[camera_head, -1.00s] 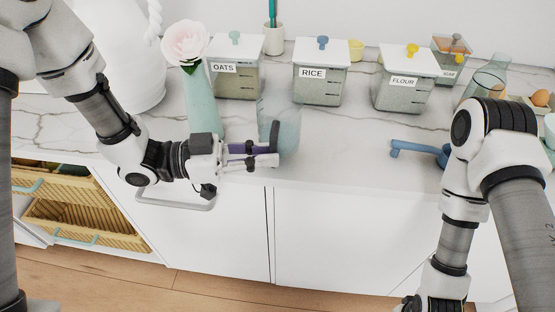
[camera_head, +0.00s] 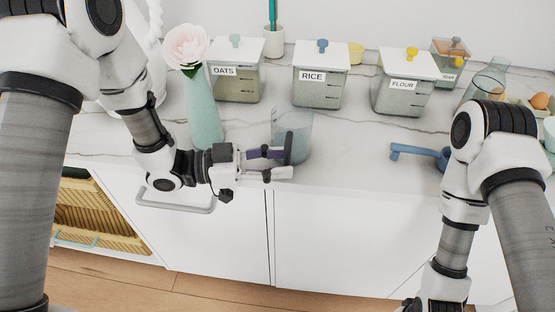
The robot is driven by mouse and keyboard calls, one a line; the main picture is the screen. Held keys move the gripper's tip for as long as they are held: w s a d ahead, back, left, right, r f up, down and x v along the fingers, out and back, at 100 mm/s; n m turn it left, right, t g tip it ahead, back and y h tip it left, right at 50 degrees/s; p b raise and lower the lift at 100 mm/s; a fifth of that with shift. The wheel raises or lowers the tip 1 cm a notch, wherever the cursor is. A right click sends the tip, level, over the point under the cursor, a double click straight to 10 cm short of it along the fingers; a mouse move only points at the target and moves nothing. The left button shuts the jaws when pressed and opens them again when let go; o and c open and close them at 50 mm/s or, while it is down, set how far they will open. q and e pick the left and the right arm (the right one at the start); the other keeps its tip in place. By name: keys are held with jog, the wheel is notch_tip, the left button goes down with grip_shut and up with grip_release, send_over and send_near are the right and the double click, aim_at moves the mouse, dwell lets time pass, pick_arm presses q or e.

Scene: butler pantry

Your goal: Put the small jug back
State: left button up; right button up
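The small jug (camera_head: 300,123) is a clear bluish vessel above the front part of the marble counter, right of the vase. My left gripper (camera_head: 281,160) is at its near left side. The fingers, with purple and pale parts, lie against a dark upright bar, which looks like the jug's handle. They seem shut on it, but the contact is partly hidden. Whether the jug's base touches the counter is hard to tell. My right arm comes down at the right, and its gripper is out of view.
A teal vase (camera_head: 203,110) with a pink rose stands close left of the jug. Oats (camera_head: 236,84), rice (camera_head: 318,88) and flour (camera_head: 404,95) canisters stand behind. A blue tool (camera_head: 415,152) lies at the right. The counter (camera_head: 350,150) between jug and tool is clear.

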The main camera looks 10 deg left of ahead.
pick_arm(q)
jog(key=shift+r, duration=0.3)
jog(key=shift+a+f, duration=0.1)
jog(key=shift+a, duration=0.2)
jog(key=v, duration=1.1)
jog(key=shift+a, duration=0.2)
